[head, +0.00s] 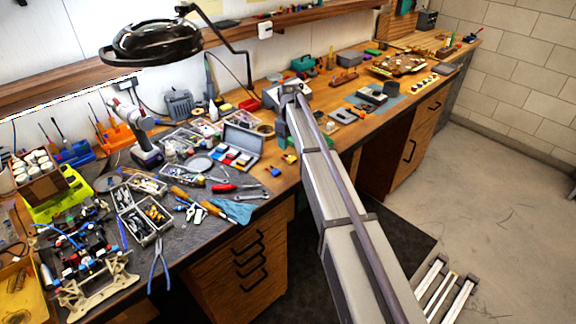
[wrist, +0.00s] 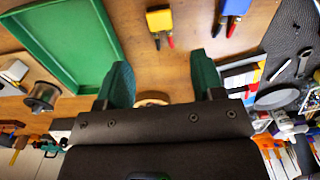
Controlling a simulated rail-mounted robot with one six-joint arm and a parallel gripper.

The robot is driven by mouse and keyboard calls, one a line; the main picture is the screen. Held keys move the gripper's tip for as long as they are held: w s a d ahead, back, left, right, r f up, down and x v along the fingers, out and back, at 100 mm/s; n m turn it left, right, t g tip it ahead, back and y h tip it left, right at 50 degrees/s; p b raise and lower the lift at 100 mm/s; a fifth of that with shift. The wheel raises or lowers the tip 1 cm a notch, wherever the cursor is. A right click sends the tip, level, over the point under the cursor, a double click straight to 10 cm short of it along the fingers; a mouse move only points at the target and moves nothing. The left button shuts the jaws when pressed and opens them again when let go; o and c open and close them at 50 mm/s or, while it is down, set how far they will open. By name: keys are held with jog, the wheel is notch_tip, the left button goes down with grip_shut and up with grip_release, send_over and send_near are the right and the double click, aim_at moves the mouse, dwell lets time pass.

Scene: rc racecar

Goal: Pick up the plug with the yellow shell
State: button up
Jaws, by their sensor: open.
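The plug with the yellow shell (wrist: 159,19) lies on the wooden bench near the top of the wrist view, with a red and a black lead pointing toward my gripper. A small yellow piece at the bench edge in the head view (head: 290,158) looks like the same plug. A blue-shelled plug (wrist: 236,8) lies to its right in the wrist view. My gripper (wrist: 162,80) is open, its two green fingers apart with nothing held. The yellow plug is beyond the fingertips, not between them.
A green tray (wrist: 113,30) lies left of the plugs in the wrist view. A spool (wrist: 41,96) and a wrench (wrist: 304,62) are at the sides. An open case (head: 243,138) and a lamp (head: 150,45) show in the head view. Bare wood surrounds the yellow plug.

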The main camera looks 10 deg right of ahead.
aim_at(289, 158)
notch_tip(289, 158, down, 2)
jog(key=shift+a+f+b, duration=0.1)
jog(key=shift+f+b, duration=0.1)
jog(key=shift+b, duration=0.2)
jog(key=shift+s+r, duration=0.1)
notch_tip(289, 158, down, 5)
jog(key=b, duration=0.5)
jog(key=shift+f, duration=0.2)
jog(key=shift+r, duration=0.25)
jog(key=c, duration=1)
